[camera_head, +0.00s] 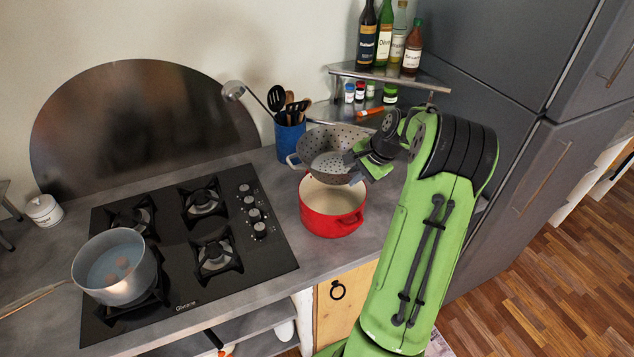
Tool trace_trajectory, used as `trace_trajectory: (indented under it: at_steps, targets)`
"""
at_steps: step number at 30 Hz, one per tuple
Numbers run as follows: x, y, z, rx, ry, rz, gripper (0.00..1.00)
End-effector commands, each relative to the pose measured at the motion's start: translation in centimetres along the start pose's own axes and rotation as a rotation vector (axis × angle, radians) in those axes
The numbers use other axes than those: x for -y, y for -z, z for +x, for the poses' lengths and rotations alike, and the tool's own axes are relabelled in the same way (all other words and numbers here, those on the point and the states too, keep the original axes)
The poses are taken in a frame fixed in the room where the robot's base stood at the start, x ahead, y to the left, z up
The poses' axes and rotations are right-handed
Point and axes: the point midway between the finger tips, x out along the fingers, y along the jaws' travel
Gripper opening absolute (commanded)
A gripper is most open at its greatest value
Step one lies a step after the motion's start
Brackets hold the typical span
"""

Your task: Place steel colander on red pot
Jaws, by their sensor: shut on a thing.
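The steel colander (313,142) is a grey bowl with holes and side handles. My gripper (357,160) comes in from the right and is shut on the colander's right side; the fingertips are partly hidden against it. The red pot (333,222) stands on the counter right of the stove, with its pale inside open to view. The colander is above and slightly behind the pot in the picture and overlaps its back rim. I cannot tell whether they touch.
A blue utensil holder (289,134) stands behind the colander. A corner shelf (398,76) with bottles and small jars is behind my gripper. The black stove (187,245) holds a steel saucepan (113,268) at left. A grey fridge (520,110) bounds the right.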

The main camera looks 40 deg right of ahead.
Motion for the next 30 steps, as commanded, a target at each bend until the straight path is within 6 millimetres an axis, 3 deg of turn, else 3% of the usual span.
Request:
trace_trajectory:
  at_steps: [6, 15, 30]
  targets:
    - [-2.3, 0.5, 4.4, 0.004, -0.003, 0.003, 0.0]
    - [-4.2, 0.9, 8.4, 0.004, -0.003, 0.002, 0.0]
    - [-4.7, 1.1, 9.3, 0.0, -0.001, 0.001, 0.0]
